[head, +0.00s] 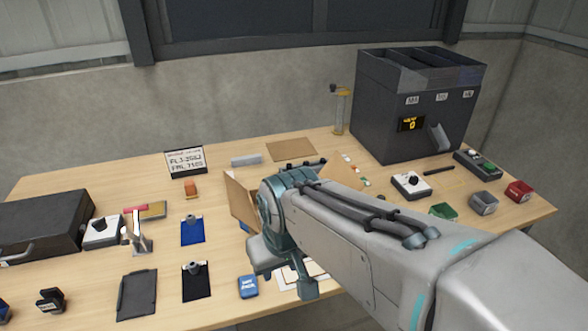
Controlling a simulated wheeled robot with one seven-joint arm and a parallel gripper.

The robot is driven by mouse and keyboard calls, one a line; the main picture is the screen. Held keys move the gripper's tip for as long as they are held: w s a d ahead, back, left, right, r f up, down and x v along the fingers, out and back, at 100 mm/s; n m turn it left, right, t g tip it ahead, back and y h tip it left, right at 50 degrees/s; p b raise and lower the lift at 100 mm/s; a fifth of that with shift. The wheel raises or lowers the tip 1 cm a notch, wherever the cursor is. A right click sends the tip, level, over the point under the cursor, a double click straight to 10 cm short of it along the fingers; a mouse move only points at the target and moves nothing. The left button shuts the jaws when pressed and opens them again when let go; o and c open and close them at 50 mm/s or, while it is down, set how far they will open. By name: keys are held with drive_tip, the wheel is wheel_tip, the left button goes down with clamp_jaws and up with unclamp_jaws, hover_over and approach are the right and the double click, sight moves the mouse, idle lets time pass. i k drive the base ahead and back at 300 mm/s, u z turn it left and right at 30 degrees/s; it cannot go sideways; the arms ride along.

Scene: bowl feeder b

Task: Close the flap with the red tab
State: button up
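A brown cardboard box (240,206) stands on the table, mostly behind my arm. A raised cardboard panel shows left of my wrist, and another cardboard edge (342,188) shows to the right. I cannot make out a red tab on either, and the box's inside is hidden. My arm reaches in from the lower right, with its wrist over the box. My gripper (283,270) is at the arm's end, near the box's front.
A dark case (45,222) and a small lever device (140,238) stand at left. A dark feeder unit (400,115) stands at back right. Small bins (484,203) sit at right. Bare tabletop (90,180) shows at back left.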

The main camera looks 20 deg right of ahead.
sight(336, 169)
drive_tip(key=u, duration=2.45)
drive_tip(key=k, duration=2.1)
drive_tip(key=z, duration=1.7)
